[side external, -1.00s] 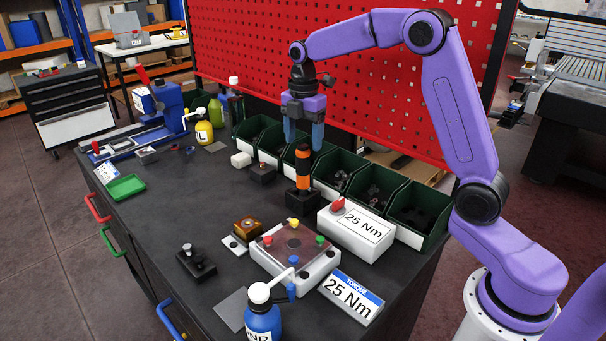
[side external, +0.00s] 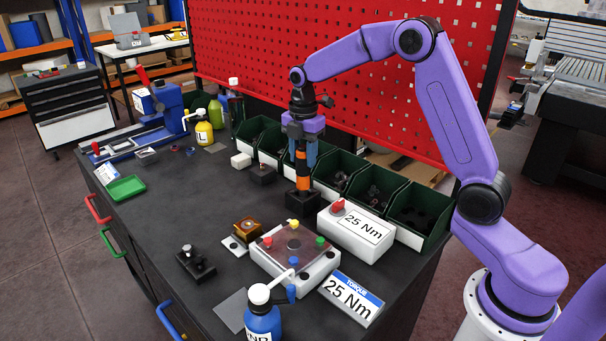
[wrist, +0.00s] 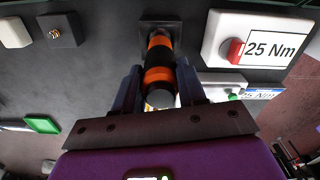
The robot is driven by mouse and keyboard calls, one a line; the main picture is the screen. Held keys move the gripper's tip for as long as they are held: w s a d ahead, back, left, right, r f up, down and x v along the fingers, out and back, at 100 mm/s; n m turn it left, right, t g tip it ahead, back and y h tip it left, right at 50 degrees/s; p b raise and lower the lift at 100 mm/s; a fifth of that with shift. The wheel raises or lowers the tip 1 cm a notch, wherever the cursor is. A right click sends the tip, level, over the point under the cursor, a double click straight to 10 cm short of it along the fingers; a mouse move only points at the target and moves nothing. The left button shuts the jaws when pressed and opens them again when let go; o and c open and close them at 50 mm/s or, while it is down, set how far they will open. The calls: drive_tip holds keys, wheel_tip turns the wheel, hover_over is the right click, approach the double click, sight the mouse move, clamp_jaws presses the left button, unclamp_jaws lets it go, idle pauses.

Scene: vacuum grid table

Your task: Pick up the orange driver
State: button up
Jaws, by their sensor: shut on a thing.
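The orange driver (side external: 303,170), banded orange and black, stands upright in a black square holder (side external: 302,202) on the dark bench. My gripper (side external: 303,160) is above the holder, pointing down, with its blue fingers on either side of the driver's upper part. In the wrist view the driver (wrist: 159,72) lies between the two fingers, and its lower end meets the holder (wrist: 161,28). My gripper is shut on the driver. The driver's top is partly hidden by the fingers in the side view.
Green bins (side external: 358,190) stand in a row behind, under the red pegboard (side external: 350,75). A white 25 Nm box (side external: 355,232) is close on the right. A black block (side external: 262,173) and white block (side external: 241,160) are to the left. A fixture (side external: 293,258) is in front.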

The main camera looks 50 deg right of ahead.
drive_tip(key=shift+r, duration=0.15)
drive_tip(key=r, duration=0.9)
drive_tip(key=shift+a+r, duration=0.2)
drive_tip(key=shift+a, duration=0.05)
drive_tip(key=s+a+r, duration=0.1)
drive_tip(key=s+a, duration=0.7)
drive_tip(key=a, duration=0.3)
drive_tip(key=shift+s+r, duration=0.25)
drive_tip(key=shift+r, duration=0.15)
